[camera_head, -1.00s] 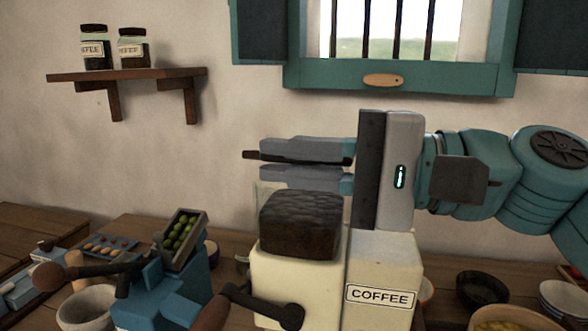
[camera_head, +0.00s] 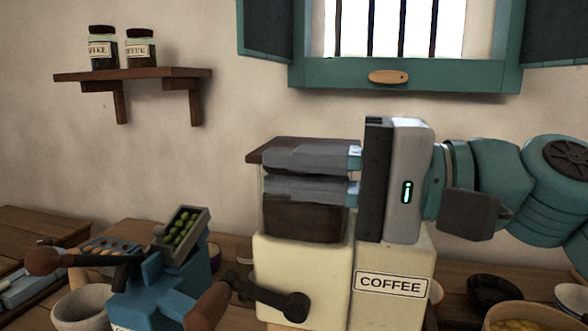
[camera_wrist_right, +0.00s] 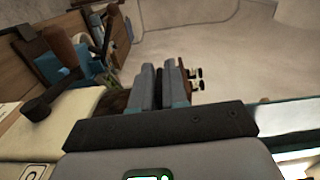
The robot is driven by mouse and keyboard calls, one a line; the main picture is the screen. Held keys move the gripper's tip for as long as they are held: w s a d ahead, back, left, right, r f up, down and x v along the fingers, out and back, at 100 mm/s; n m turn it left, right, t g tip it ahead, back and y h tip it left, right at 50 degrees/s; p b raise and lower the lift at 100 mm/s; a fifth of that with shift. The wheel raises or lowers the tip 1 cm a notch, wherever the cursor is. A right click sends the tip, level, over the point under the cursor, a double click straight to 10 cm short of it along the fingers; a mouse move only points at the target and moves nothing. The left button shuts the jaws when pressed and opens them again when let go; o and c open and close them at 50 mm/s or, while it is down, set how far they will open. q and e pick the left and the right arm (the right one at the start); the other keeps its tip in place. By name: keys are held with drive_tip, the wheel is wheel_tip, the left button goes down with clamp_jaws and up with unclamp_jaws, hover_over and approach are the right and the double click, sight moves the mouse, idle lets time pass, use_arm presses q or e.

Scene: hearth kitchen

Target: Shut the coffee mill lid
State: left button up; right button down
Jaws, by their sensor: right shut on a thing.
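The cream coffee mill (camera_head: 300,265) stands on the counter, with a "COFFEE" label and a crank (camera_head: 270,296) at its front. Its clear hopper holds dark beans (camera_head: 302,220). The dark brown lid (camera_head: 262,150) lies about level over the hopper top, partly hidden behind my fingers. I cannot tell whether it touches the rim all round. My right gripper (camera_head: 268,173), coming from the right, is shut on the lid. Its fingers also show in the right wrist view (camera_wrist_right: 160,88), with the mill's cream body (camera_wrist_right: 60,120) at the left. My left gripper is not in view.
More bowls (camera_head: 494,291) stand at the right. A wall shelf (camera_head: 135,74) holds two jars.

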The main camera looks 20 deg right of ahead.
drive_tip(key=c, duration=1.6)
unclamp_jaws()
drive_tip(key=o, duration=0.4)
drive_tip(key=shift+s+d, duration=0.1)
drive_tip(key=shift+s, duration=0.05)
drive_tip(key=shift+s+d, duration=0.1)
drive_tip(key=shift+w, duration=0.2)
drive_tip(key=shift+s, duration=0.1)
drive_tip(key=b+v, duration=0.3)
drive_tip(key=v, duration=1.3)
drive_tip(key=shift+f, duration=0.1)
